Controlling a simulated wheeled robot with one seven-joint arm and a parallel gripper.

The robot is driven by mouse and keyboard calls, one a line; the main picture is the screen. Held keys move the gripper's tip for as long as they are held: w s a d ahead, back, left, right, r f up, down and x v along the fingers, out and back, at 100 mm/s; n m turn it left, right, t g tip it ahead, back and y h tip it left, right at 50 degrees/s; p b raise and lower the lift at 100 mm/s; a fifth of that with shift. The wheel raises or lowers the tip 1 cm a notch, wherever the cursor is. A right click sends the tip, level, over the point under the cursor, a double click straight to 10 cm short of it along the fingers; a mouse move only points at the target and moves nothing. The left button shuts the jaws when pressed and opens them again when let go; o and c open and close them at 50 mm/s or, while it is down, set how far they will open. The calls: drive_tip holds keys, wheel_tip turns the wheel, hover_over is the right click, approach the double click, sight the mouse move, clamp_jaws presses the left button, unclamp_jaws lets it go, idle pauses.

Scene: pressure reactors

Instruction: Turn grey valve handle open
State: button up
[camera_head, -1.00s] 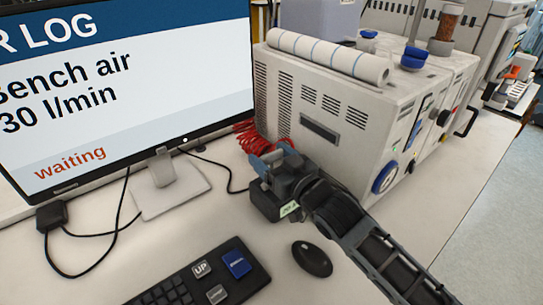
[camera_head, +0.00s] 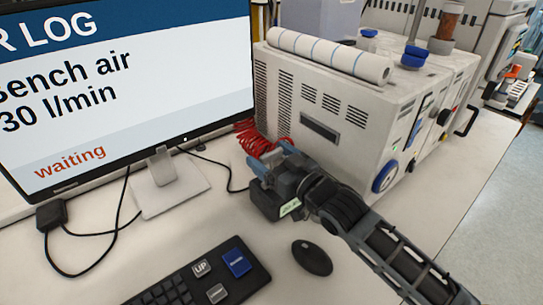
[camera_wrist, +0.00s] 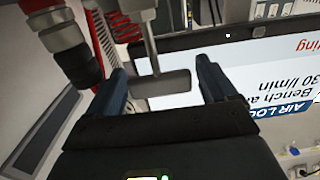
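The grey valve handle (camera_wrist: 162,86) shows in the wrist view as a short crossbar on a stem. It lies between the two blue fingers of my gripper (camera_wrist: 160,66). The fingers are apart, one on each side of the bar, with narrow gaps; I cannot tell whether either touches it. In the head view, my gripper (camera_head: 272,160) is low over the bench, between the monitor and the white cabinet. The handle is not clearly visible in the head view, where my gripper blocks that spot.
A red coiled hose (camera_head: 254,138) is just beyond my gripper. The white cabinet (camera_head: 330,105) is close on the right, the monitor (camera_head: 120,90) on the left. A mouse (camera_head: 312,257) and keyboard (camera_head: 200,285) lie in front.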

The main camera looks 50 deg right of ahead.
drive_tip(key=shift+o, duration=0.6)
drive_tip(key=shift+s, duration=0.1)
drive_tip(key=b+v, duration=0.2)
drive_tip(key=v, duration=0.5)
drive_tip(key=shift+s, duration=0.3)
drive_tip(key=shift+a, duration=0.15)
drive_tip(key=s+a+n+g+y, duration=0.1)
drive_tip(key=s+a+y, duration=0.1)
drive_tip(key=s+a, duration=0.7)
drive_tip(key=s+a+f+n+g+y, duration=0.1)
drive_tip(key=s+a+n+y, duration=0.1)
drive_tip(key=s+a, duration=0.8)
drive_tip(key=s, duration=0.4)
drive_tip(key=shift+f+g+y, duration=0.25)
drive_tip(key=shift+g+y, duration=0.05)
